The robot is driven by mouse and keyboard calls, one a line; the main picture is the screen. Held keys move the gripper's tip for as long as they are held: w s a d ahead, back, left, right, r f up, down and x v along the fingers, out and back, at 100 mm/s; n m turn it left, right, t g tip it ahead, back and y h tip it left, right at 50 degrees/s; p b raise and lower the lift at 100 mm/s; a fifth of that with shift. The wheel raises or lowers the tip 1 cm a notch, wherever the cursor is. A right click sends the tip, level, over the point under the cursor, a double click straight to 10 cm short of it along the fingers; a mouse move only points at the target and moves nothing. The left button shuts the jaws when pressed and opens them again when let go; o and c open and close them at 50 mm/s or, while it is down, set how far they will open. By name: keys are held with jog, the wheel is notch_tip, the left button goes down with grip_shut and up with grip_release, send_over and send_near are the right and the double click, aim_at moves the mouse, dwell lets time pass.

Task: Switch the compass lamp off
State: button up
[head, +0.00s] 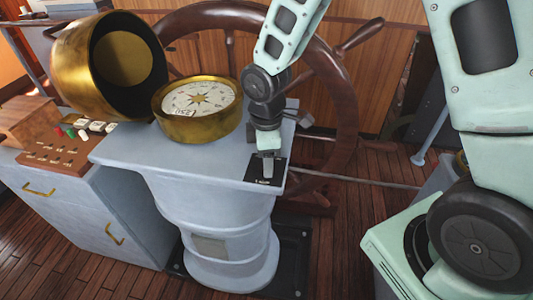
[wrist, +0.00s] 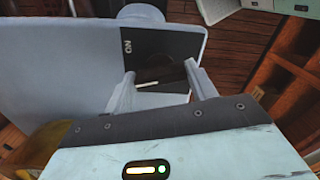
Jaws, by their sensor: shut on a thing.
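The brass compass (head: 198,104) with a white compass card sits on the grey binnacle (head: 213,175). A black switch plate (head: 280,175) is set in the right front corner of its top. The plate (wrist: 172,43) also shows in the wrist view, with white ON lettering at its left. My gripper (head: 267,167) points down onto this plate. In the wrist view, my gripper (wrist: 160,84) has its fingers either side of the dark switch (wrist: 154,74) and is shut on it. The fingers partly hide the switch, so its exact position is unclear. No lamp glow is clearly visible.
A large brass hood (head: 72,66) stands tilted beside the compass. The wooden ship's wheel (head: 345,110) rises close behind my gripper. A grey cabinet (head: 75,205) with a button panel (head: 62,150) stands at the left. The wooden floor in front is open.

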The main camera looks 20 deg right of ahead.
jog(key=shift+n+p, duration=0.4)
jog(key=shift+n, duration=0.8)
jog(key=o, duration=1)
jog(key=shift+r, duration=0.1)
notch_tip(320, 180, up, 17)
jog(key=shift+r+b, duration=0.15)
jog(key=shift+b, duration=0.6)
